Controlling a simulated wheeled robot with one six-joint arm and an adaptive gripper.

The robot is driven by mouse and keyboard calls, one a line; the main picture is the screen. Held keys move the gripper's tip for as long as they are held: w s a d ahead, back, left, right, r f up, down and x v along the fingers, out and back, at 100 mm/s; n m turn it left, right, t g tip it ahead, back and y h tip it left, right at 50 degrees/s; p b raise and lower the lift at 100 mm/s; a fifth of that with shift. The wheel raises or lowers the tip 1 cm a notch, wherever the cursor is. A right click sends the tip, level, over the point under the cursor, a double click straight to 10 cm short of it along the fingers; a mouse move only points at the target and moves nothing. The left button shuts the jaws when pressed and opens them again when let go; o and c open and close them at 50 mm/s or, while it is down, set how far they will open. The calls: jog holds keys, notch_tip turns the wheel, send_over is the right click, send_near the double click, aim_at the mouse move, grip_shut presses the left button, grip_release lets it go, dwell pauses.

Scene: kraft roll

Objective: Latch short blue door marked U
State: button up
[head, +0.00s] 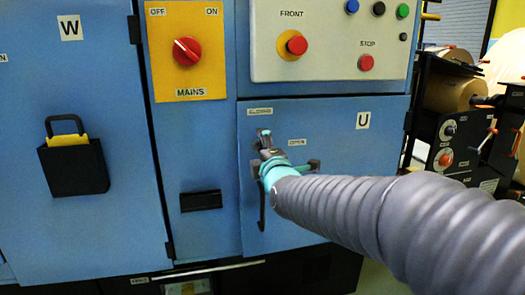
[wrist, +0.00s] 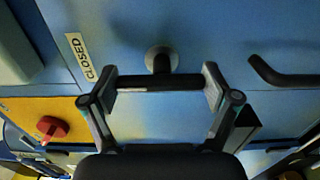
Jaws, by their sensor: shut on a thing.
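The short blue door (head: 350,205) bears a U label at its upper right and looks flush with the cabinet. A CLOSED label (wrist: 83,57) and an OPEN label (head: 297,142) sit around its latch. The latch is a dark T-shaped handle (wrist: 160,82) on a round grey hub (wrist: 161,57). My gripper (wrist: 162,84) is shut on this handle, one finger at each end of the bar. In the wrist view the bar's left end points roughly toward the CLOSED side. In the head view my gripper (head: 266,150) and arm hide most of the handle.
A black pull handle (wrist: 285,76) stands out from the door beside the latch. Left is a yellow MAINS panel with a red knob (head: 187,51). A button panel (head: 330,45) is above. A tall door marked W (head: 70,90) has a black padlock-shaped box. Roll machinery (head: 455,120) stands at right.

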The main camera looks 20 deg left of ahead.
dwell(0.3)
jog(key=o, duration=0.9)
jog(key=v, duration=1.2)
jog(key=shift+s, duration=0.1)
